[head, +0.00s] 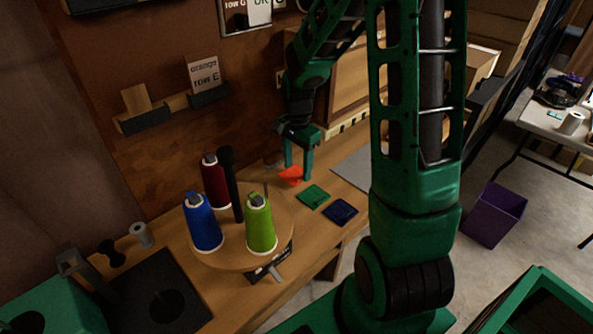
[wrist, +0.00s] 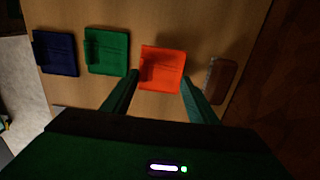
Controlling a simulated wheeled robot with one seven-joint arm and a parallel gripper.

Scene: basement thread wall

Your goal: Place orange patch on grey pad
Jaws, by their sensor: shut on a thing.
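The orange patch (head: 291,176) is between the fingers of my gripper (head: 297,175), which is shut on it. In the wrist view the orange patch (wrist: 161,68) fills the space between the fingertips (wrist: 160,78). It looks slightly tilted in the head view; I cannot tell how far it is above the table. The grey pad (head: 353,167) lies flat on the table to the right of my gripper in the head view. Its right part is hidden behind my arm.
A green patch (head: 313,196) and a dark blue patch (head: 340,212) lie near the table's front edge. Blue (head: 202,222), dark red (head: 214,180) and lime (head: 261,224) thread cones stand on a round stand.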

